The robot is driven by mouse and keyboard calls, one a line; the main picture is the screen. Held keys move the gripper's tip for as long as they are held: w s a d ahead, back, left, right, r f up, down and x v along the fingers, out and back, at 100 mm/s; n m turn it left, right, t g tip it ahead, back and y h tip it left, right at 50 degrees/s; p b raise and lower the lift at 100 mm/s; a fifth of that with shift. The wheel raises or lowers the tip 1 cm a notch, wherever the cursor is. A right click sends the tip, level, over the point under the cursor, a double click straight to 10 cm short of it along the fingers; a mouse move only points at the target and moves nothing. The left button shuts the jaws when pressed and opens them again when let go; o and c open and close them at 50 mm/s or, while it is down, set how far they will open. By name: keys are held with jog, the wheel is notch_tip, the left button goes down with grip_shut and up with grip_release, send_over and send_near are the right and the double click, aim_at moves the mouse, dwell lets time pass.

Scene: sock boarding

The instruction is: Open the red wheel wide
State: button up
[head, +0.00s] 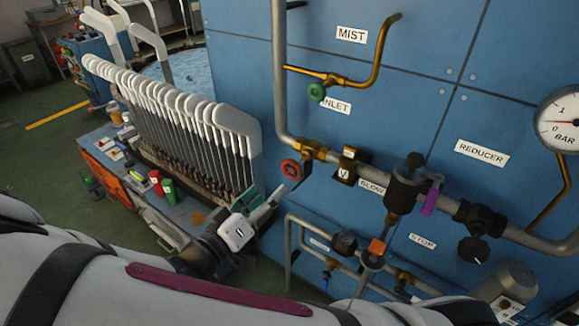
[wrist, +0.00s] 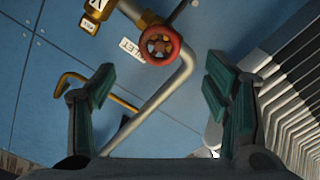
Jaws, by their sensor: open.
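The red wheel (head: 291,169) is a small round handwheel on a brass valve at the foot of the grey vertical pipe on the blue panel. In the wrist view the red wheel (wrist: 160,45) shows face-on with its spokes, above the gap between my fingertips. My gripper (head: 262,203) is just below and left of the wheel in the head view. In the wrist view my gripper (wrist: 158,82) has its teal-padded fingers spread wide with nothing between them. The fingers look apart from the wheel.
A rack of white-topped sock boards (head: 180,120) stands close left of my gripper. A green wheel (head: 316,92) sits above on the brass mist pipe (head: 375,65). Pipes, a black reducer (head: 408,185) and a gauge (head: 562,122) lie to the right. A cart top (head: 150,195) holds small cans.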

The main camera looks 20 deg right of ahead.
aim_at(291, 172)
jog(key=x, duration=1)
jog(key=c, duration=1.2)
